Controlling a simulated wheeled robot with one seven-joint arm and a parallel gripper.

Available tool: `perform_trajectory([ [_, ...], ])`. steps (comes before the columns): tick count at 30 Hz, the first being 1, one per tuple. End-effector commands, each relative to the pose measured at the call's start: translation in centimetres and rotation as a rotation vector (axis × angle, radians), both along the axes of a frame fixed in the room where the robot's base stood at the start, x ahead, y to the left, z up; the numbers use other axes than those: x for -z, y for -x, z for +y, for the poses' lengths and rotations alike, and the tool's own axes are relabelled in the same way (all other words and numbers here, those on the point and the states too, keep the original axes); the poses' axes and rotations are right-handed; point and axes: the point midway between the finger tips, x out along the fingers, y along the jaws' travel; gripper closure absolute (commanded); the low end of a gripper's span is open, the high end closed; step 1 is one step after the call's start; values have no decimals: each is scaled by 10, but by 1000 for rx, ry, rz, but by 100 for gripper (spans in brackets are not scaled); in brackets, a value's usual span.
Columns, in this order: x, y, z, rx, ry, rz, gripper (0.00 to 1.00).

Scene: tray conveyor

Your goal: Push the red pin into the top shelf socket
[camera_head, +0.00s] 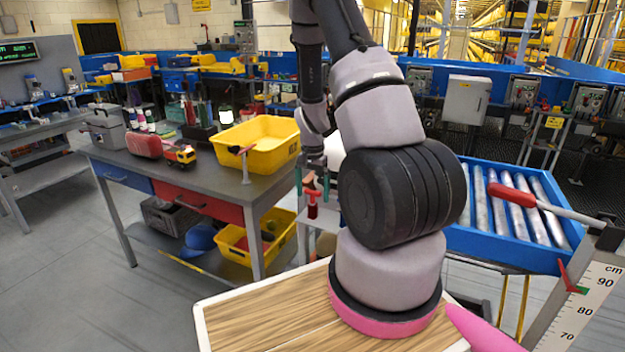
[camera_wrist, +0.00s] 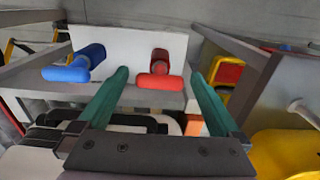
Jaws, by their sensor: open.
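The red pin (camera_wrist: 158,72) shows in the wrist view as a shaft with a thick cross end, in front of a white panel (camera_wrist: 124,45). A similar blue pin (camera_wrist: 75,66) is to its left. My gripper (camera_wrist: 159,78) is open, with one teal finger on each side of the red pin and gaps between. In the head view my gripper (camera_head: 312,186) is beside the workbench, with red parts between its fingers. I cannot make out the socket or how deep the red pin sits.
A grey workbench (camera_head: 215,183) with a yellow bin (camera_head: 262,158) stands to the left of my gripper. A blue tray of rollers (camera_head: 480,238) is to the right. In the wrist view a yellow container (camera_wrist: 288,150) lies at the lower right.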

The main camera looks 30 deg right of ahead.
Motion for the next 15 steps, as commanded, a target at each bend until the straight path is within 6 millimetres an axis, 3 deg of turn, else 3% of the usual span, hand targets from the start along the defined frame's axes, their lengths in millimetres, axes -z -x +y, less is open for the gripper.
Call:
perform_trajectory([
  [5, 10, 0, 0, 2, 0, 0, 0],
  [13, 11, 0, 0, 1, -1, -1, 0],
  [15, 11, 0, 0, 1, -1, -1, 27],
])
